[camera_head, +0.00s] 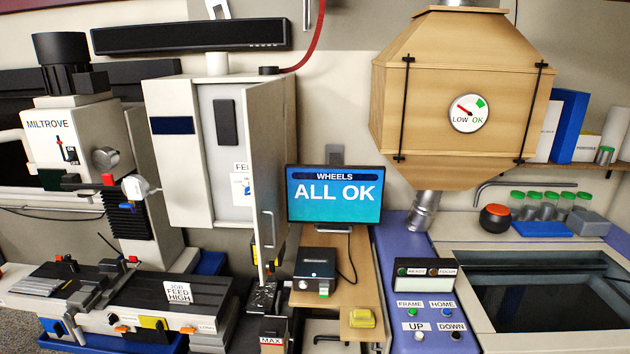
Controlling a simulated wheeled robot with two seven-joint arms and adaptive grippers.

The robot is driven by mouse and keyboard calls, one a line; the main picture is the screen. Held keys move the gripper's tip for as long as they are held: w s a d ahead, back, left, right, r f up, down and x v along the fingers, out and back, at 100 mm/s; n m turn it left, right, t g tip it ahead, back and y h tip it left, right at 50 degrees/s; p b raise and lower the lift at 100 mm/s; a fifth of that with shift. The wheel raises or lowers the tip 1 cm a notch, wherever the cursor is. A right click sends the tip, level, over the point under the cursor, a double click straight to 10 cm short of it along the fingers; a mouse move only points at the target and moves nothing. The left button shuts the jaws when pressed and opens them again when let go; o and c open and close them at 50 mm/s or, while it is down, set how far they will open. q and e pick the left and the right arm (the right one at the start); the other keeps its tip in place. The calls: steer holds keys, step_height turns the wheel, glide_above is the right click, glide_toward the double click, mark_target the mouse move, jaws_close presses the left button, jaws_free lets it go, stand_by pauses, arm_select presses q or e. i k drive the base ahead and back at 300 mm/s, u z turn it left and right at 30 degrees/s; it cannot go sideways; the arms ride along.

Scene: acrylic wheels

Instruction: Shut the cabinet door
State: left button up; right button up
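The white wall cabinet (176,165) hangs left of centre in the head view. Its door (272,130) stands open, swung out from the cabinet's right side toward me and seen nearly edge-on. A vertical bar handle (268,232) sits low on the door. Inside the opening I see a grey panel with a dark plate (225,122) and a label partly hidden by the door. Neither of my grippers shows in this view.
A milling machine (75,145) stands left, its table (100,300) below the cabinet. Right of the door are a monitor (334,196) reading "ALL OK" and a black box (314,268) on a wooden bench. A wooden hood (450,85) hangs farther right.

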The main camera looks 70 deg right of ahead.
mark_target(265, 110)
steer(key=k, duration=0.3)
steer(key=z, duration=1.75)
steer(key=i, duration=0.5)
steer(key=z, duration=0.05)
steer(key=k, duration=0.55)
steer(key=z, duration=0.5)
steer(key=i, duration=0.65)
